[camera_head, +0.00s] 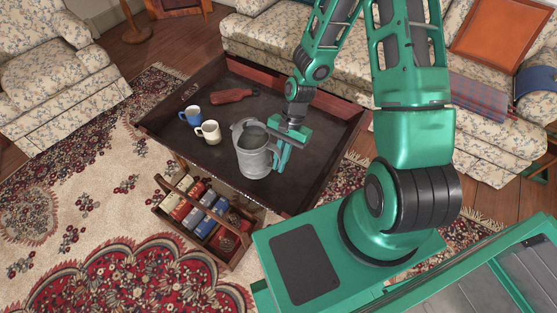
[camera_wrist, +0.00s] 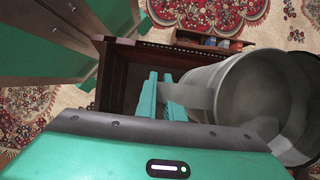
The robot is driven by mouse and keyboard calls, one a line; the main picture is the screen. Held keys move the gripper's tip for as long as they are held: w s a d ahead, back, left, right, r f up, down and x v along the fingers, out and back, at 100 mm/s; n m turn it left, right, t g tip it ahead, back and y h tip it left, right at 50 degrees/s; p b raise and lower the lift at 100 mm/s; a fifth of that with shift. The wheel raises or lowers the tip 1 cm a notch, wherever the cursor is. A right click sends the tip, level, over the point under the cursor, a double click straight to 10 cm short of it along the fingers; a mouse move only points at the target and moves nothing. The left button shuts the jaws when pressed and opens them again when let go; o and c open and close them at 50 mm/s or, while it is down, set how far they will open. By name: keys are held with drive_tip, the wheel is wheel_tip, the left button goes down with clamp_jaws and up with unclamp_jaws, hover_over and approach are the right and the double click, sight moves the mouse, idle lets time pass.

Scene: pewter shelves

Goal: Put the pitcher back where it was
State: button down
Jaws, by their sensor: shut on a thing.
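The pitcher (camera_head: 257,153) is grey metal with a wide open top and looks upright. In the head view it is at the right front part of the dark tray table (camera_head: 218,150). My gripper (camera_head: 283,157) is on its right side, shut on the handle. In the wrist view the pitcher (camera_wrist: 262,95) fills the right side, its handle between the green fingers (camera_wrist: 172,97). I cannot tell whether its base touches the table top.
A blue mug (camera_head: 192,115) and a cream mug (camera_head: 209,132) stand left of the pitcher. A red bottle-like thing (camera_head: 231,96) lies behind them. A raised wooden rim surrounds the table. A wooden carrier (camera_head: 205,222) with several books or boxes stands in front on the rug.

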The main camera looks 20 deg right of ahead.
drive_tip(key=w+d+f, duration=0.6)
drive_tip(key=d+f, duration=0.3)
drive_tip(key=f, duration=0.2)
drive_tip(key=shift+d, duration=0.25)
drive_tip(key=c, duration=1.9)
unclamp_jaws()
drive_tip(key=shift+r, duration=0.1)
